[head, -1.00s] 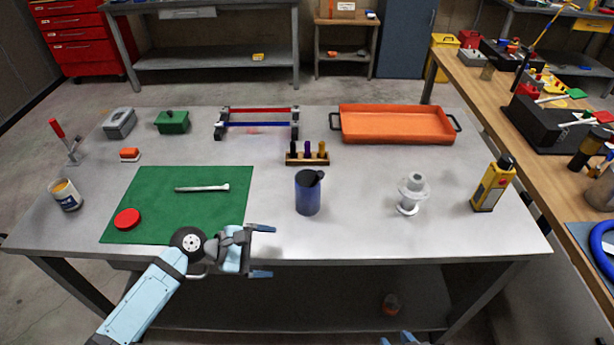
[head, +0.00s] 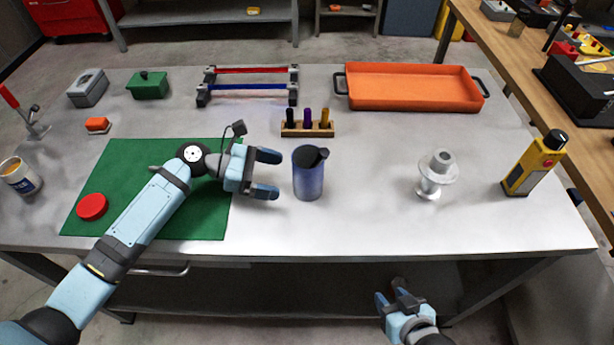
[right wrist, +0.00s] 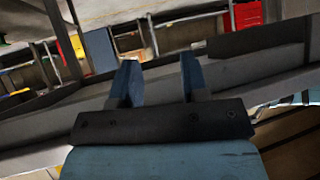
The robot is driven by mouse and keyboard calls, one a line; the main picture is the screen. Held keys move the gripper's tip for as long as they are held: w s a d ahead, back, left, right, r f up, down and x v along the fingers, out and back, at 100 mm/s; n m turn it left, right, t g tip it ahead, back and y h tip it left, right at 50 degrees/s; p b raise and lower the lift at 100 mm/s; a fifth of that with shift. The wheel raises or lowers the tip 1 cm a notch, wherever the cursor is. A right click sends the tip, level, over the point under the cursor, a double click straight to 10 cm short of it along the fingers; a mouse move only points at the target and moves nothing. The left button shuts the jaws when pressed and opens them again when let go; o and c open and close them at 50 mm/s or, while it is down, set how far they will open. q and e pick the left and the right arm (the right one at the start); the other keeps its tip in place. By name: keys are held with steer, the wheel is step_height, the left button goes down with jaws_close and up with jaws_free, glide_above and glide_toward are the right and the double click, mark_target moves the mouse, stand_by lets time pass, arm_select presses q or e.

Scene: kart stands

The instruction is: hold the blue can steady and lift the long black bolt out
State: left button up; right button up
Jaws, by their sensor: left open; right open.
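The blue can (head: 308,179) stands upright on the grey table in the head view. The dark head of the black bolt (head: 311,156) shows at the can's mouth, leaning to the right; the rest of it is hidden inside the can. My left gripper (head: 268,173) is open just left of the can, with its fingers pointing at it and a small gap between. My right gripper (head: 393,298) is open and empty, low in front of the table's front edge. It also shows in the right wrist view (right wrist: 159,75), with nothing between its fingers.
A wooden holder with coloured pegs (head: 306,130) stands behind the can. A grey flanged part (head: 437,176) and a yellow box (head: 534,165) stand to the right. An orange tray (head: 412,88) lies at the back. A green mat (head: 130,165) lies under my left arm.

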mark_target(297, 179)
arm_select(q)
steer(key=b+x, duration=0.1)
steer(key=x, duration=0.2)
steer(key=shift+a+f, duration=0.1)
steer(key=shift+f, duration=0.1)
steer(key=x, duration=0.1)
steer(key=p+x, duration=0.1)
steer(key=x, duration=0.1)
steer(key=shift+r, duration=0.35)
steer(key=shift+p+x, duration=0.4)
steer(key=shift+x, duration=0.35)
arm_select(e)
steer(key=shift+w+d+r, duration=0.2)
steer(key=shift+w+d, duration=0.1)
steer(key=shift+w, duration=0.1)
arm_select(q)
steer(key=shift+f, duration=0.15)
